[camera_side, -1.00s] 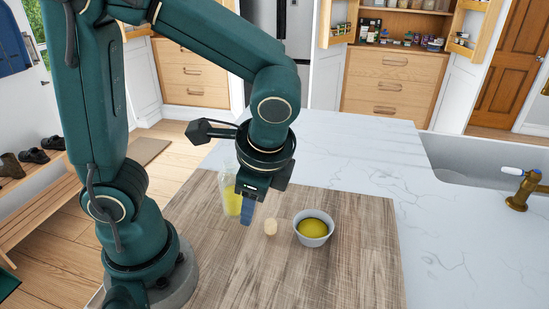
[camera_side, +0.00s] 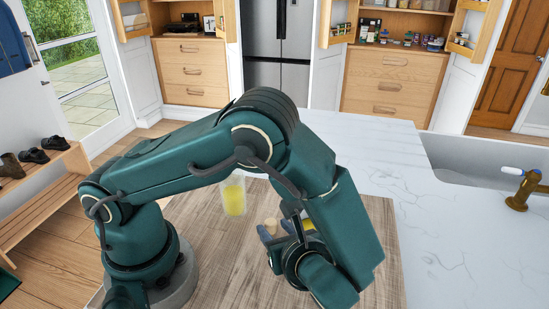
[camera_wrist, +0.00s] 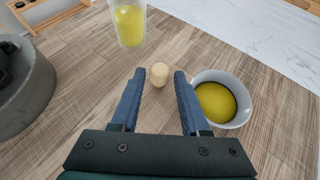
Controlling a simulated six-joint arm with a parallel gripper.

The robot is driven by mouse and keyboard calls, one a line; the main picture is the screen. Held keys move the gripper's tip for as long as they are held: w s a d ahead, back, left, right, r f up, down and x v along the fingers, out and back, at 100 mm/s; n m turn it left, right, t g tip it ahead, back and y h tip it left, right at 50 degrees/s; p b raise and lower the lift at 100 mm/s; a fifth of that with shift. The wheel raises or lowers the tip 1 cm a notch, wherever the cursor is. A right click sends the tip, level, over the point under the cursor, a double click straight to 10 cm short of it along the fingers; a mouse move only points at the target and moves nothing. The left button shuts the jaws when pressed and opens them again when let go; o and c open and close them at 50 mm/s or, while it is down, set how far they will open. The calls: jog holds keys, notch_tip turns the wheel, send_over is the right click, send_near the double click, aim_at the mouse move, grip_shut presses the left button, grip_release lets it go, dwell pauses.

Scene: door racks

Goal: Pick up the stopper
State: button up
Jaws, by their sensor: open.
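The stopper is a small pale beige plug (camera_wrist: 159,73) on the wooden board, and it also shows in the side view (camera_side: 271,223). In the wrist view my gripper (camera_wrist: 159,82) is open, with one blue finger on either side of the stopper's near edge. I see a gap on both sides, and the jaws hold nothing. In the side view my gripper (camera_side: 277,231) is low over the board, partly hidden by my arm, and close to the stopper.
A grey-white bowl of yellow liquid (camera_wrist: 222,100) stands just right of my right finger. A clear vessel with yellow liquid (camera_wrist: 130,24) stands beyond the stopper, to the left; it also shows in the side view (camera_side: 234,198). The board (camera_side: 215,255) left of the gripper is clear.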

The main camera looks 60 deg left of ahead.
aim_at(273, 226)
jog(key=shift+x, duration=1.6)
grip_shut()
jog(key=shift+r, duration=0.1)
